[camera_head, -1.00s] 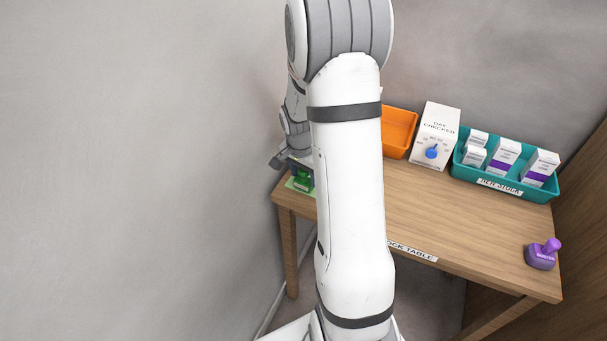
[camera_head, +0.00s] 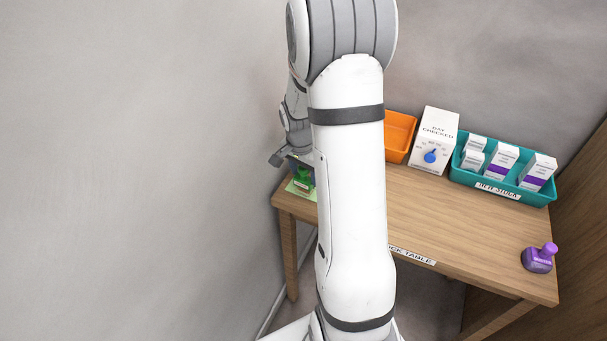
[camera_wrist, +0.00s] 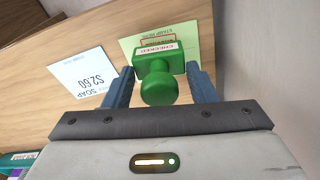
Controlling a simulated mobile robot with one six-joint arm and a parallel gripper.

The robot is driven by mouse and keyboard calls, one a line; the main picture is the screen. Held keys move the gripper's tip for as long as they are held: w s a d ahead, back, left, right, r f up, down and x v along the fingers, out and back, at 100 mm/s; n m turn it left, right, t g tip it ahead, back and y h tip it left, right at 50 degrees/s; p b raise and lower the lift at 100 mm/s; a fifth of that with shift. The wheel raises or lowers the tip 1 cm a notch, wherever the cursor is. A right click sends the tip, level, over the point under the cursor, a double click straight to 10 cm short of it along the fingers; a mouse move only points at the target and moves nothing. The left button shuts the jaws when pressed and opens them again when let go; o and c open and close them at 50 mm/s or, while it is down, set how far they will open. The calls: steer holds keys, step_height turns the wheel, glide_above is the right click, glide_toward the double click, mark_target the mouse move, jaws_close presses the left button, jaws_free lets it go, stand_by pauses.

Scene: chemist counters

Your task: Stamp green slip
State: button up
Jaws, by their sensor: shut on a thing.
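The green stamp (camera_wrist: 158,75) has a round knob and a pale label reading CHECKED. My gripper (camera_wrist: 158,82) is shut on it, one blue-grey finger on each side. The pale green slip (camera_wrist: 133,43) lies flat on the table under and beyond the stamp. In the head view the stamp (camera_head: 304,182) is upright over the slip (camera_head: 300,192) at the table's left end, and my arm hides part of that area. I cannot tell whether the stamp touches the slip.
A white SOAP price card (camera_wrist: 82,78) lies beside the slip. A wall is close by the slip.

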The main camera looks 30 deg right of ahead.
steer(key=shift+r+p, duration=1.05)
steer(key=shift+r, duration=1.2)
